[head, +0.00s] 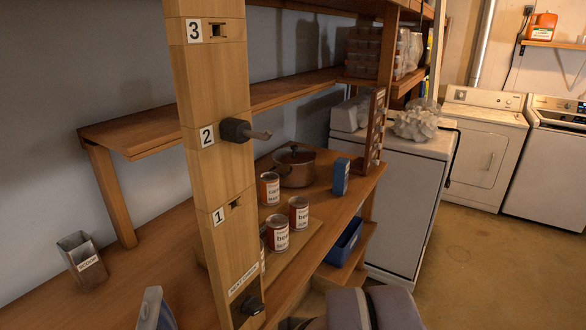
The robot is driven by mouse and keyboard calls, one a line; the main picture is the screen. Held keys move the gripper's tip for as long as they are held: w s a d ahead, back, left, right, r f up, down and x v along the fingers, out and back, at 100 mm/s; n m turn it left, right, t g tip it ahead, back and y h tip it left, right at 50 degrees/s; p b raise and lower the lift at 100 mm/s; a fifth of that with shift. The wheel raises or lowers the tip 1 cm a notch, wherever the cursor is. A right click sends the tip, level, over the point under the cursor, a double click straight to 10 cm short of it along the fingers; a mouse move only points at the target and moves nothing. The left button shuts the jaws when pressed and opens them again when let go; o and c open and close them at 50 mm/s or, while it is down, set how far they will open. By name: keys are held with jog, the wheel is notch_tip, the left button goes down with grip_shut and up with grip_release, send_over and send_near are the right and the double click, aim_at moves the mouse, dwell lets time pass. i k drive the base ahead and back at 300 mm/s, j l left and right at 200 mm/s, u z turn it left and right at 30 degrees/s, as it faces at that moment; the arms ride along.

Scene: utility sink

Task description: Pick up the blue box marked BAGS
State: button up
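A small upright blue box (341,177) stands near the right end of the wooden shelf, beside a brown lidded pot (294,167). Its marking is too small to read, so I cannot confirm that it says BAGS. It stands apart from the cans and close to the shelf's front edge. My gripper is not in view; rounded grey shapes at the bottom edge may be part of my arm, but I cannot tell.
A wooden post (217,150) numbered 1 to 3 stands in front of the shelf. Several labelled cans (277,232) stand left of the box. A blue bin (345,243) sits lower down. A white appliance (405,190) is to the right. The floor at right is clear.

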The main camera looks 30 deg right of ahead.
aim_at(342, 166)
jog(key=l+u, duration=0.15)
jog(key=l, duration=0.8)
jog(key=i+l+u, duration=0.2)
jog(key=l, duration=0.75)
jog(key=k+l+u, duration=0.15)
jog(key=l, duration=0.8)
jog(key=k+l+u, duration=0.2)
jog(key=l, duration=0.75)
jog(key=i+l+u, duration=0.15)
jog(key=i+l, duration=0.35)
jog(key=i+l+u, duration=0.1)
jog(key=i+l, duration=0.35)
jog(key=i+l+u, duration=0.15)
jog(key=i+l, duration=0.3)
jog(key=l, duration=0.15)
